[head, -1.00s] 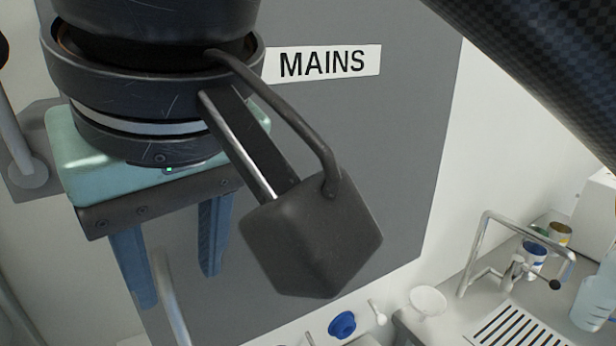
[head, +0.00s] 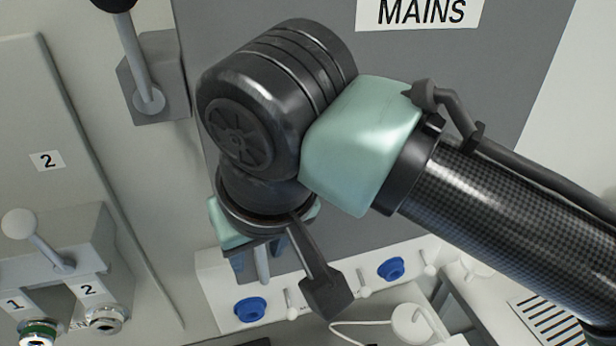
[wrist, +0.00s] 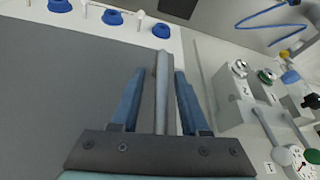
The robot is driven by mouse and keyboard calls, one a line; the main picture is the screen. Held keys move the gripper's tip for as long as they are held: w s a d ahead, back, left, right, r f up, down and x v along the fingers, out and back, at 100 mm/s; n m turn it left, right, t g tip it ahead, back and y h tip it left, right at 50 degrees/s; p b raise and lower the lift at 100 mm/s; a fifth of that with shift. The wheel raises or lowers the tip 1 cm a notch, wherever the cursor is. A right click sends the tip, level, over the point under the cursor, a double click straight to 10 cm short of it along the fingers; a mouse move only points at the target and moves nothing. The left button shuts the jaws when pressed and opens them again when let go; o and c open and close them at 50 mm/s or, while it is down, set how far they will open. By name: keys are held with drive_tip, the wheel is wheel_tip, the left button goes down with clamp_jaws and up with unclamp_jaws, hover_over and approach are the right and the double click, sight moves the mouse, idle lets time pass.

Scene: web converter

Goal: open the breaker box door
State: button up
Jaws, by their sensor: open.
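The breaker box door is a large dark grey panel (head: 490,70) with a white MAINS label (head: 425,12) in the head view. It also fills the left of the wrist view (wrist: 60,85). Its handle, a light grey bar (wrist: 163,90), runs between my two blue fingers in the wrist view. My gripper (head: 262,264) is open, with a finger on each side of the bar. Gaps show between bar and fingers, narrower on the right. My wrist and arm hide much of the door in the head view.
A lever switch (head: 150,85) is mounted left of the door. A numbered panel with another lever (head: 40,240) and sockets stands further left. A white strip with blue knobs (head: 250,309) and small pegs runs below the door. A counter edge is at lower right.

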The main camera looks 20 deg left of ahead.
clamp_jaws()
drive_tip(key=shift+r, duration=0.1)
idle(1.2)
